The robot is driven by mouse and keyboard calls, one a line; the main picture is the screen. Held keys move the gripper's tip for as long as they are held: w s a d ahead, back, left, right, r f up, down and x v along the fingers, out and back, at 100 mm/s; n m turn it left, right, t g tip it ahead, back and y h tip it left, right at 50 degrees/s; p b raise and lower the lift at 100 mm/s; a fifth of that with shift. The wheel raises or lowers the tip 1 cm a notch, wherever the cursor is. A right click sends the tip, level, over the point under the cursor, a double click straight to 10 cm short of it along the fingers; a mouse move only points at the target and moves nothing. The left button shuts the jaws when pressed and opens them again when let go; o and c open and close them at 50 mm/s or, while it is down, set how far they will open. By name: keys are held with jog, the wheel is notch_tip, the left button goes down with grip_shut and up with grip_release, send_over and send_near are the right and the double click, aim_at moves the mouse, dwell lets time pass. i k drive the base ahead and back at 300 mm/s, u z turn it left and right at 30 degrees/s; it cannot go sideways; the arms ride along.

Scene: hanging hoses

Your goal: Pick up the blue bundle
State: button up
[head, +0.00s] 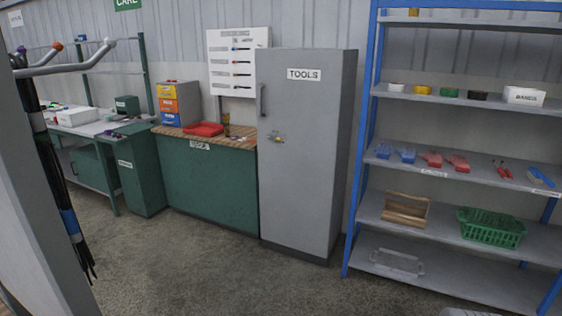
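A bundle of thin dark strands (56,180) hangs at the left edge, beside a pale grey post. A blue band (70,222) wraps it low down, and its loose ends fan out below. Its upper end is partly hidden, so I cannot tell exactly how it hangs. Two metal hook arms stick out above it, one with an orange tip (58,46) and one with a pale tip (110,41). My gripper is not in view.
A grey tools cabinet (308,150) and a green workbench (208,185) stand along the back wall. A blue-framed shelf (450,178) with small items and a green basket (491,228) is at the right. The concrete floor (190,265) in front is clear.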

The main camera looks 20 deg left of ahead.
aim_at(27, 90)
jog(key=u, duration=0.8)
jog(key=i, duration=0.85)
jog(key=u, duration=1.5)
jog(key=i, duration=0.55)
jog(key=u, duration=0.35)
jog(key=k, duration=0.5)
jog(key=u, duration=4.15)
jog(key=k, duration=2.35)
jog(key=z, duration=1)
